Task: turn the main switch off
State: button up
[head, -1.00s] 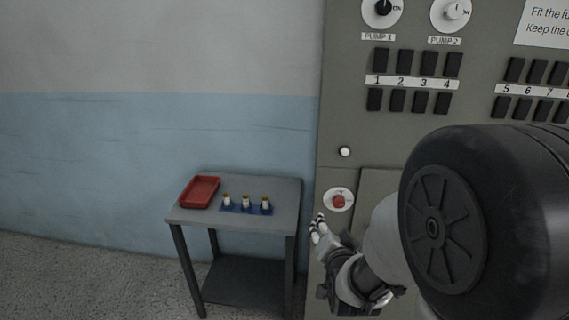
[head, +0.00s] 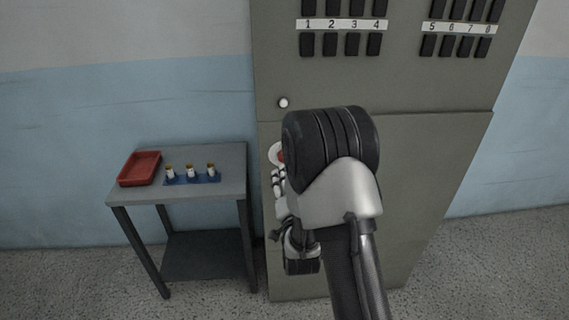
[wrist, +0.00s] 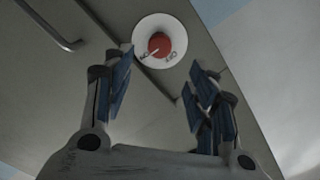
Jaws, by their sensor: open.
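The main switch is a red round knob on a white disc on the grey cabinet. In the wrist view the red knob (wrist: 160,45) sits just beyond my fingertips, near the top middle. A white mark on it points to the lower left, towards small lettering I cannot read surely. In the head view the white disc (head: 274,154) is mostly hidden behind my arm. My gripper (wrist: 163,82) is open and empty, its blue-padded fingers apart on either side below the knob, not seen touching it. It also shows in the head view (head: 278,180), close to the disc.
A pale round lamp (head: 283,103) is above the switch. Rows of black switches (head: 341,44) are higher on the cabinet (head: 440,180). A metal handle (wrist: 50,28) shows in the wrist view. A table (head: 218,192) at left holds a red tray (head: 140,168) and a blue fuse holder (head: 192,179).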

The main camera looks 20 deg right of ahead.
jog(key=b+x, duration=0.1)
jog(key=x, duration=0.9)
jog(key=shift+f, duration=0.1)
jog(key=c, duration=1)
jog(key=shift+c, duration=0.2)
jog(key=shift+n, duration=8.9)
